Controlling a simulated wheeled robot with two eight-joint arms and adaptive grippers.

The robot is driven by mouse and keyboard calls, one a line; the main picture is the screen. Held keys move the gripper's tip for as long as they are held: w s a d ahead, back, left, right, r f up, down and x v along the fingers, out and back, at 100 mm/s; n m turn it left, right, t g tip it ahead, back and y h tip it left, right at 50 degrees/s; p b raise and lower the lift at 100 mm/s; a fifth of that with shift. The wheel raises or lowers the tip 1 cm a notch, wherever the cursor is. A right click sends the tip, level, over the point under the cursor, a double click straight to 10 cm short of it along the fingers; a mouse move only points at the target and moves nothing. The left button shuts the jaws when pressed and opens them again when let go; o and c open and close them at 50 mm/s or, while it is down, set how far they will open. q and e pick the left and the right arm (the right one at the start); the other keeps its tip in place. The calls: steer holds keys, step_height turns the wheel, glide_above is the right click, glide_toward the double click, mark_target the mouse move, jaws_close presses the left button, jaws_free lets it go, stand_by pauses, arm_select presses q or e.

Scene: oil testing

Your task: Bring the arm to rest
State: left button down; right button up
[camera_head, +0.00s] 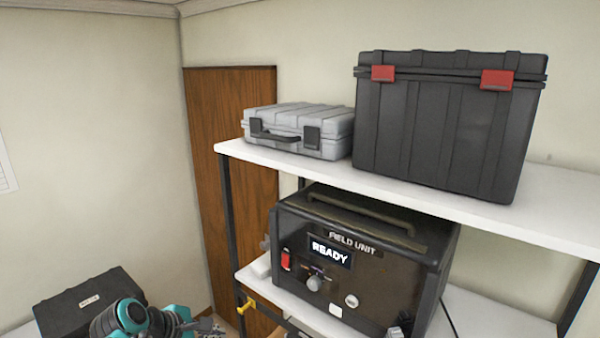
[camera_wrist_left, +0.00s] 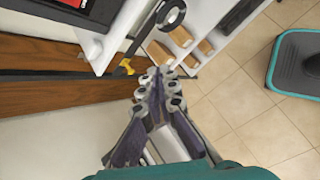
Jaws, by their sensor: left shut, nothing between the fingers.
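My left arm (camera_head: 135,318) shows at the bottom left of the head view, in teal and black. My left gripper (camera_head: 207,326) is at its end, pointing right, beside the shelf's front left post. In the left wrist view the left gripper (camera_wrist_left: 160,82) is shut with nothing between its fingertips. It is in free space above the tiled floor, near the shelf corner and a yellow-tipped part (camera_wrist_left: 126,67). My right gripper is in neither view.
A white shelf rack (camera_head: 400,196) holds a grey case (camera_head: 310,125), a large black case (camera_head: 450,125) and a field unit reading READY (camera_head: 350,262). Another black case (camera_head: 85,305) is at the lower left. A teal-edged object (camera_wrist_left: 298,62) is over the tiled floor (camera_wrist_left: 250,105).

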arm_select(q)
steer(key=s+f+m+y+b, duration=0.1)
steer(key=s+f+m+b, duration=0.3)
steer(key=f+m+b, duration=0.3)
steer(key=s+f+m+y+b, duration=0.2)
steer(key=s+f+m+b, duration=0.3)
steer(key=f, duration=1)
steer(key=s+d+f+m+y+b, duration=0.1)
steer(key=s+f+m+b, duration=0.4)
steer(key=f+m+b, duration=0.3)
step_height(320, 180, down, 3)
steer(key=b, duration=0.3)
steer(key=shift+s+m+y, duration=0.15)
steer(key=shift+m+y, duration=0.15)
steer(key=shift+m, duration=0.1)
steer(key=shift+d+r, duration=0.1)
steer(key=shift+r, duration=0.05)
